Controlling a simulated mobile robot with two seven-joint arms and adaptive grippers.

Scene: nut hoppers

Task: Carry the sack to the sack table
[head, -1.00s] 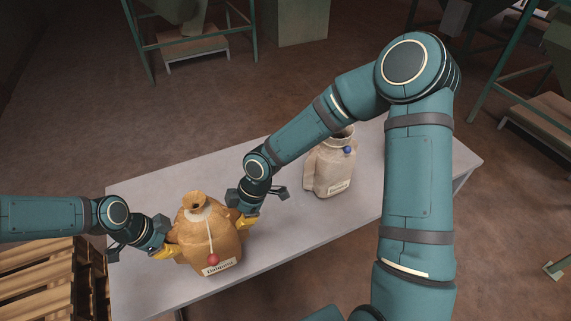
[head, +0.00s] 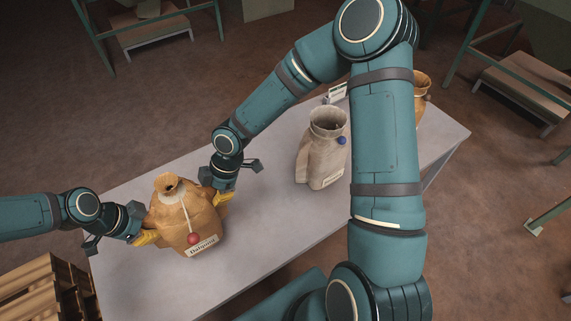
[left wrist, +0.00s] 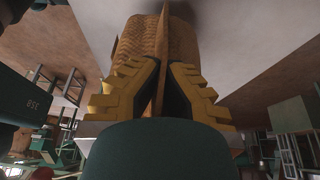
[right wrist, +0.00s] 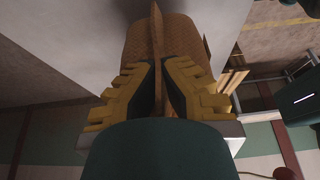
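A tan sack (head: 187,222) with an open neck, a red ball on a cord and a white label is upright at the left end of a grey table (head: 262,240). My left gripper (head: 146,238) is shut on the sack's left ear; the left wrist view shows the yellow fingers (left wrist: 158,88) on either side of a thin flap. My right gripper (head: 222,198) is shut on the right ear, and its fingers (right wrist: 160,88) pinch a flap in the right wrist view. I cannot tell whether the sack's base touches the tabletop.
A pale sack (head: 322,152) with a blue ball stands mid-table, right of my right gripper. Another brown sack (head: 422,100) is partly hidden behind my right arm. A small sign (head: 337,93) is nearby. Wooden pallets (head: 45,285) are at lower left. Green-framed stands (head: 150,35) are beyond open floor.

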